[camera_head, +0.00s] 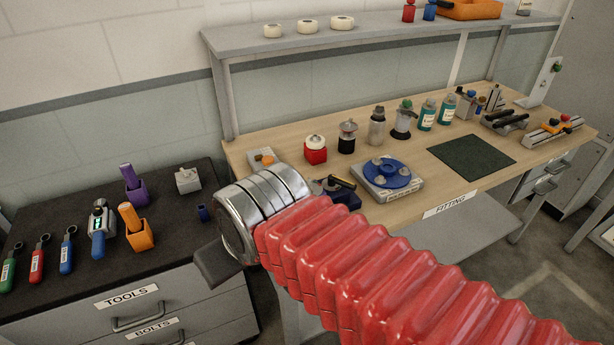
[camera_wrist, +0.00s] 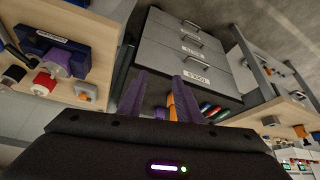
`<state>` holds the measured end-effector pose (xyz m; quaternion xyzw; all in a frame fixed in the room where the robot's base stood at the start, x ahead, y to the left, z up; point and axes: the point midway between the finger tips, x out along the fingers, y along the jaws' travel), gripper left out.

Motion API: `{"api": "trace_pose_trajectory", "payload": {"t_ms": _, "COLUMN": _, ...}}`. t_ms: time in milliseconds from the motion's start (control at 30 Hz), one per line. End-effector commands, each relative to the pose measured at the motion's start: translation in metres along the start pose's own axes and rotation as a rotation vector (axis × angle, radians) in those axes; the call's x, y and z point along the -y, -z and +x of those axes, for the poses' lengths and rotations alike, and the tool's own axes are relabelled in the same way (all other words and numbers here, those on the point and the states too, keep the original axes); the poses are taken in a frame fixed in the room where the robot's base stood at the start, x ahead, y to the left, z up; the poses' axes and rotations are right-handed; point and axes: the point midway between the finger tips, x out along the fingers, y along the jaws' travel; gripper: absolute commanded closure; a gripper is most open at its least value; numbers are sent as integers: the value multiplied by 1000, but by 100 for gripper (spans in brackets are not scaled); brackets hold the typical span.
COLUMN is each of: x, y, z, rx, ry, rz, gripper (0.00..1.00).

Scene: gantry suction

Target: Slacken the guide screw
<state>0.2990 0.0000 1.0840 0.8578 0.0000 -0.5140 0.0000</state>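My gripper is open and empty in the wrist view (camera_wrist: 158,82), its two dark purple fingers apart. In the head view only a dark part of it (camera_head: 217,265) shows past my silver wrist, in front of the tool cabinet. I cannot tell which part is the guide screw. A rail unit with orange knobs (camera_head: 548,130) sits at the bench's right end. On the black cabinet top (camera_head: 75,270) lie green (camera_head: 8,272), red (camera_head: 38,262) and blue (camera_head: 67,252) handled wrenches and a blue-grey tool with a display (camera_head: 101,230).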

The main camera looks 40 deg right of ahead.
Motion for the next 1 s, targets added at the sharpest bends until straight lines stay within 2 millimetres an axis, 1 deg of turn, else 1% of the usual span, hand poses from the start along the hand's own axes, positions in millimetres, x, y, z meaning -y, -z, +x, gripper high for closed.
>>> {"api": "trace_pose_trajectory", "payload": {"t_ms": 267, "x": 0, "y": 0, "z": 0, "rx": 0, "ry": 0, "rz": 1, "gripper": 68}}
{"api": "trace_pose_trajectory", "payload": {"t_ms": 367, "x": -3, "y": 4, "z": -1, "rx": 1, "ry": -5, "rz": 10, "gripper": 68}}
{"api": "trace_pose_trajectory", "payload": {"t_ms": 467, "x": -12, "y": 13, "z": 0, "rx": 8, "ry": -19, "rz": 35, "gripper": 68}}
{"api": "trace_pose_trajectory", "payload": {"t_ms": 533, "x": -22, "y": 23, "z": 0, "rx": 13, "ry": -32, "rz": 60, "gripper": 68}}
{"api": "trace_pose_trajectory", "payload": {"t_ms": 667, "x": -50, "y": 46, "z": 1, "rx": 27, "ry": -68, "rz": 131, "gripper": 68}}
{"api": "trace_pose_trajectory", "payload": {"t_ms": 767, "x": -78, "y": 65, "z": 3, "rx": 38, "ry": -99, "rz": 194, "gripper": 68}}
{"api": "trace_pose_trajectory", "payload": {"t_ms": 867, "x": -110, "y": 82, "z": 6, "rx": 50, "ry": -130, "rz": 257, "gripper": 68}}
{"api": "trace_pose_trajectory", "payload": {"t_ms": 900, "x": -123, "y": 88, "z": 7, "rx": 54, "ry": -142, "rz": 282, "gripper": 68}}
{"api": "trace_pose_trajectory", "payload": {"t_ms": 967, "x": -143, "y": 95, "z": 9, "rx": 60, "ry": -159, "rz": 320, "gripper": 68}}
{"api": "trace_pose_trajectory", "payload": {"t_ms": 1000, "x": -158, "y": 100, "z": 10, "rx": 65, "ry": -171, "rz": 346, "gripper": 68}}
